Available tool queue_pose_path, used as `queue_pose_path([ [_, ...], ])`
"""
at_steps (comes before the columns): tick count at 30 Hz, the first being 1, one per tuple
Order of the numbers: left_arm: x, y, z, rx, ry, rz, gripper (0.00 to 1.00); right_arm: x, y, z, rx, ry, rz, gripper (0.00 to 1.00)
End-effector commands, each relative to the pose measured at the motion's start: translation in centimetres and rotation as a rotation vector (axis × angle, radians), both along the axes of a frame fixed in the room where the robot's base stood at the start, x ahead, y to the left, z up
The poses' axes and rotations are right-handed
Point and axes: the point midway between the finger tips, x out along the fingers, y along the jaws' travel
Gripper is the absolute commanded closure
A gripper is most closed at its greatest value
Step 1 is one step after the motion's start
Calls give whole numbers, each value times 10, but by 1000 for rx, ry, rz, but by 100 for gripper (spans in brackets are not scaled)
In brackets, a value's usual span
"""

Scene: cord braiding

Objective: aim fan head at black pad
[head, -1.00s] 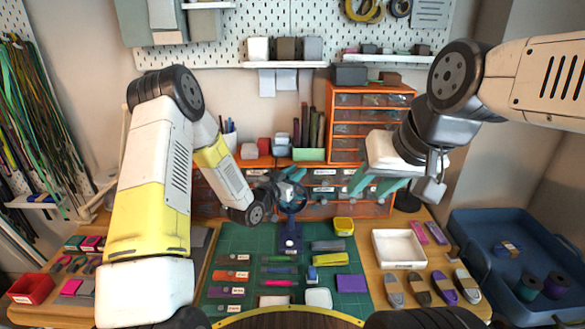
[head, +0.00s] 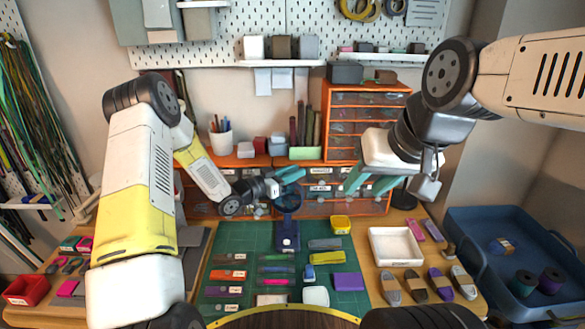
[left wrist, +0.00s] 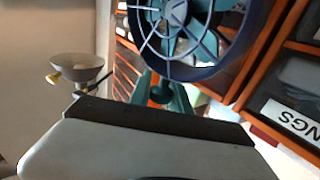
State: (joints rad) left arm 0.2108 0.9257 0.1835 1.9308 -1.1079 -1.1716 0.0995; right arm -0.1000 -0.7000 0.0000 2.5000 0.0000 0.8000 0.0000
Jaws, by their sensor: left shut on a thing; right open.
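The dark blue desk fan stands upright at the back middle of the green mat in the head view, its base (head: 287,237) on the mat and its round caged fan head (head: 288,202) above. My left gripper (head: 292,176) is at the top of the fan head, shut on it; the exact grip is partly hidden. In the left wrist view, the blue cage (left wrist: 190,35) fills the top, with teal fingers (left wrist: 165,95) close below. My right gripper (head: 368,182) is open and empty, right of the fan. A dark grey pad (head: 192,238) lies left of the mat; I cannot tell whether it is the black pad.
Orange drawers (head: 345,205) stand close behind the fan. Several small blocks and strips lie on the green mat (head: 235,238) in front. A white tray (head: 373,250) and a blue bin (head: 470,262) are on the right.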

Motion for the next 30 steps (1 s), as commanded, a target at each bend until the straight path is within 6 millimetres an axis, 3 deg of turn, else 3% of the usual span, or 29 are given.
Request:
queue_pose_path([
  [4, 1, 0, 2, -3, -3, 2, 100, 0, 0, 0, 0, 0, 0, 60],
  [5, 1, 0, 2, -3, -3, 2, 73, 0, 0, 0, 0, 0, 0, 60],
  [8, 1, 0, 2, -3, -3, 2, 55, 0, 0, 0, 0, 0, 0, 60],
  [19, -2, 4, 1, -1, -1, 3, 55, 0, 0, 0, 0, 0, 0, 60],
  [30, -36, 51, 1, -1, -1, 3, 55, 0, 0, 0, 0, 0, 0, 60],
])
